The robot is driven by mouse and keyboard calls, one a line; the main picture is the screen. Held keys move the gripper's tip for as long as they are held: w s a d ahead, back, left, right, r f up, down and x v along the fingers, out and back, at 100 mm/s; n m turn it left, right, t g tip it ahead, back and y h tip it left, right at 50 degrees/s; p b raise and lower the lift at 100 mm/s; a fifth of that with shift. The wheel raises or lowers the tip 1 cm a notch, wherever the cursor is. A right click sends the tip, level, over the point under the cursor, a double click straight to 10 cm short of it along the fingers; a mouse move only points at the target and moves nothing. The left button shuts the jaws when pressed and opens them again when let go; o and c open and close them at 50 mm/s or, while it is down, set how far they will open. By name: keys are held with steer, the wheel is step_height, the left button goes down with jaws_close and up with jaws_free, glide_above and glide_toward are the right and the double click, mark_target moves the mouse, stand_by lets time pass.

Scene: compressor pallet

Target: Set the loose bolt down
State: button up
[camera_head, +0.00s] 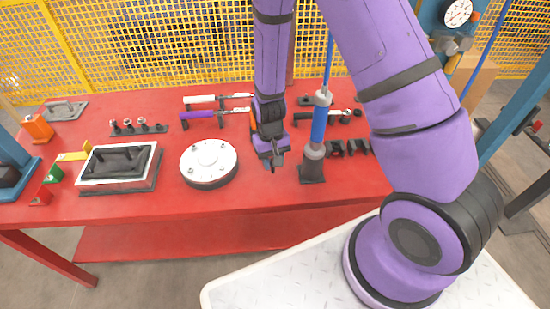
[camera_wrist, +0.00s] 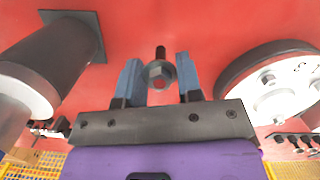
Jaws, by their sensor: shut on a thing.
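My gripper (camera_head: 273,164) points down over the red table (camera_head: 240,200), between the round white-topped plate (camera_head: 209,160) and the dark stand on the right. In the wrist view, the two blue-grey fingers (camera_wrist: 158,80) are shut on the loose bolt (camera_wrist: 158,72). The bolt's hex head and round flange face the camera, and its dark shank points away toward the red surface. I cannot tell whether the shank's tip touches the table. In the head view the bolt is too small to make out.
The dark stand (camera_head: 313,165) with a blue cylinder (camera_head: 319,122) is close on my gripper's right; its base shows in the wrist view (camera_wrist: 88,30). The round plate (camera_wrist: 235,85) is close on the other side. Tools lie behind. Bare red table is in front.

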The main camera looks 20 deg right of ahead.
steer(key=w+d, duration=0.2)
steer(key=w, duration=0.1)
steer(key=shift+w+f, duration=0.2)
steer(key=shift+w, duration=0.1)
steer(key=shift+w+d+f, duration=0.15)
steer(key=shift+f, duration=1.65)
steer(key=shift+f, duration=0.1)
steer(key=o, duration=0.9)
steer(key=shift+o, duration=0.2)
